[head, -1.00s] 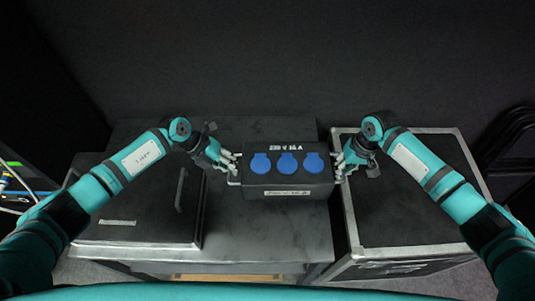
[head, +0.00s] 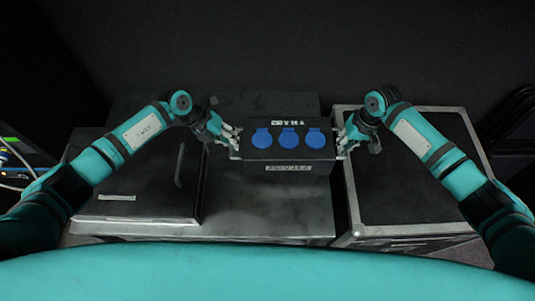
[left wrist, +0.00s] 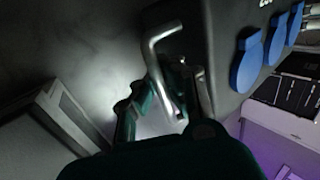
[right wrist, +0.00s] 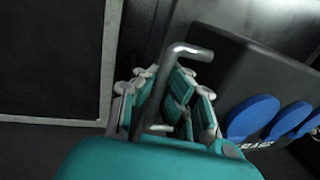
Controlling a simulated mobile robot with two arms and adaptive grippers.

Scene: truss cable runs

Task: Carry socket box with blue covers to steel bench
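The socket box (head: 250,157) is dark, with three round blue covers (head: 287,138) in a row. It is over the grey bench top (head: 265,212) in the head view; whether it touches the top is hard to tell. My left gripper (head: 232,137) is at the box's left end, its fingers closed around a bent metal handle (left wrist: 160,38). My right gripper (head: 344,139) is at the right end, its fingers closed around the other handle (right wrist: 190,50). The fingertips are partly hidden behind the handles in the wrist views.
A dark case (head: 140,190) takes up the bench's left side. A black flight case (head: 410,180) with metal edges stands close to the bench's right side. A dark wall (head: 290,50) rises behind. Bench top in front of the box is clear.

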